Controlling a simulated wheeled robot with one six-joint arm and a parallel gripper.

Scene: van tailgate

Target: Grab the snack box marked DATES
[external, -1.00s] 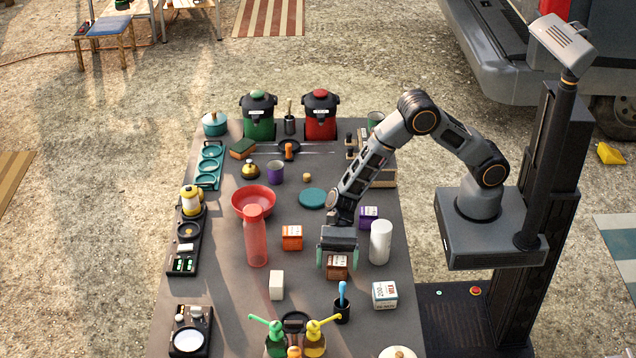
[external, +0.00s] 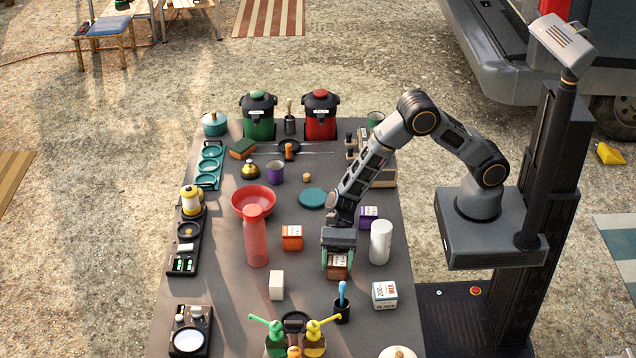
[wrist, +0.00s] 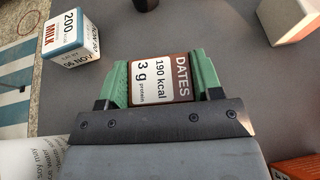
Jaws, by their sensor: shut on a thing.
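The snack box marked DATES (wrist: 162,80) is brown and white, and its label reads 190 kcal and 3 g protein in the wrist view. In the external view the box (external: 337,267) stands on the dark table, partly covered by my gripper. My gripper (external: 338,262) is shut on it, with one green finger on each side. In the wrist view both green fingers of my gripper (wrist: 160,82) touch the sides of the box. I cannot tell any gap under the box.
An orange box (external: 292,238) stands to the left and a purple box (external: 368,217) behind. A white cylinder (external: 380,242) stands close on the right. A milk carton (external: 384,295), a dark cup (external: 342,311) and a white block (external: 276,285) stand nearer the front.

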